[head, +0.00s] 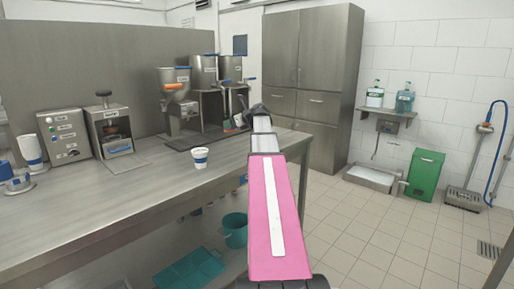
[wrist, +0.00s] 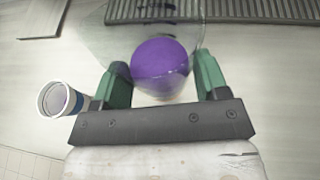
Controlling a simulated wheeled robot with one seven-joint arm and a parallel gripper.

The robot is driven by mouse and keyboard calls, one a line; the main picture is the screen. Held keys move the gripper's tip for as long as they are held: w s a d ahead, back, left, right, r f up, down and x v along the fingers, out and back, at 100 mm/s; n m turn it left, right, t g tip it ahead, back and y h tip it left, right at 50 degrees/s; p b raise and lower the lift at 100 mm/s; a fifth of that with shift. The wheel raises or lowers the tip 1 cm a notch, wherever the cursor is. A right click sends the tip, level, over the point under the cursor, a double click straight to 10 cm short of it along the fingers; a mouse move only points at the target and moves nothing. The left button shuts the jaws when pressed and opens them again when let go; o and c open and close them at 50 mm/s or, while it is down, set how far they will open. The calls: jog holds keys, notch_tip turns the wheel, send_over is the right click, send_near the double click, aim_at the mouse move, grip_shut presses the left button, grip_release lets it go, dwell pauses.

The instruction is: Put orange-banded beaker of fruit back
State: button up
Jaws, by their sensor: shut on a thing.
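My gripper (head: 256,111) is over the steel counter near its far right end, in front of the dispensers. In the wrist view its green fingers (wrist: 164,68) are shut on a clear beaker (wrist: 105,40) with a round purple content (wrist: 160,62) showing between them. I cannot make out an orange band on this beaker. In the head view my arm and gripper hide most of it.
A white cup with a blue band (head: 200,158) stands on the counter left of my gripper; it also shows in the wrist view (wrist: 56,100). Steel dispensers (head: 173,85) stand behind on a dark tray. The counter's front middle (head: 130,200) is clear.

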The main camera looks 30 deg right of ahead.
jog(key=d+f, duration=0.2)
jog(key=d, duration=0.1)
jog(key=d+f, duration=0.2)
jog(key=d, duration=0.2)
jog(key=s+d+f, duration=0.1)
jog(key=d+f, duration=0.1)
jog(key=d, duration=0.2)
jog(key=shift+d+f, duration=0.2)
jog(key=shift+f, duration=2.25)
jog(key=shift+f, duration=0.1)
jog(key=o, duration=1)
jog(key=shift+s+r, duration=0.15)
jog(key=shift+r, duration=0.05)
jog(key=v, duration=1.1)
jog(key=shift+s+d, duration=0.25)
jog(key=shift+s, duration=0.1)
